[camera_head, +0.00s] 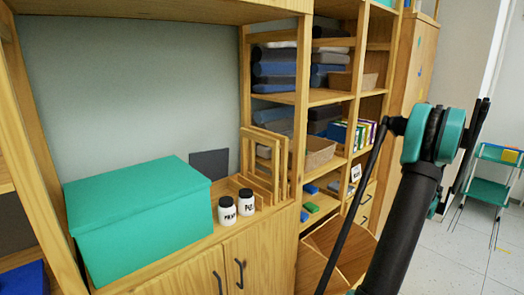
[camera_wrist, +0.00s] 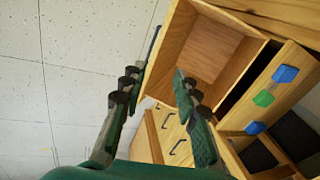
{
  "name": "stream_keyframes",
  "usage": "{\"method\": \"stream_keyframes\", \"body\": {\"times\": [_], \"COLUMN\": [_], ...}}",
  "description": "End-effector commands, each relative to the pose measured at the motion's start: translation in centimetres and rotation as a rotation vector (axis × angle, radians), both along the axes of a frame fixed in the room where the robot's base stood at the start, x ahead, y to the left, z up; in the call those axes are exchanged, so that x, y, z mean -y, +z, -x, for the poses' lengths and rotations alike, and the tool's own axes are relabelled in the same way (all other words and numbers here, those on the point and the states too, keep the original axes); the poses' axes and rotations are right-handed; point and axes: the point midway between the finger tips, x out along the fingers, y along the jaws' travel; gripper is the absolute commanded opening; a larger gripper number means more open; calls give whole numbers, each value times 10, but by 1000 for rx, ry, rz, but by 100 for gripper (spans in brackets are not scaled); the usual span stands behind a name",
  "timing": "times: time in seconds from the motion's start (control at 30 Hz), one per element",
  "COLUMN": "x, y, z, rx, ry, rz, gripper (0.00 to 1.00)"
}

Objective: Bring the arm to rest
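My arm (camera_head: 402,215) rises at the right of the head view as a dark tube with a teal joint near its top. My gripper cannot be made out clearly in that view. In the wrist view my gripper (camera_wrist: 166,64) has its two dark, teal-backed fingers apart, with nothing seen held between them.
A wooden cabinet (camera_head: 262,252) carries a teal box (camera_head: 140,210), two white jars (camera_head: 228,211) and wooden frames (camera_head: 265,160). Shelves behind hold folded cloth (camera_head: 272,70) and a basket (camera_head: 318,153). Pale floor (camera_head: 440,260) is clear at right, before a teal cart (camera_head: 490,190).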

Motion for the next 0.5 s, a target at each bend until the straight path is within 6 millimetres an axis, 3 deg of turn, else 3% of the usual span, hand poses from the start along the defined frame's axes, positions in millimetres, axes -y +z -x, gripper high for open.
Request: {"method": "stream_keyframes", "body": {"times": [0.03, 0.23, 0.5], "x": [-28, -122, -237], "y": [13, 49, 80], "z": [-3, -2, 31], "rx": [0, 14, 46], "ry": [35, 150, 305], "rz": [16, 81, 166], "gripper": [31, 31, 31]}}
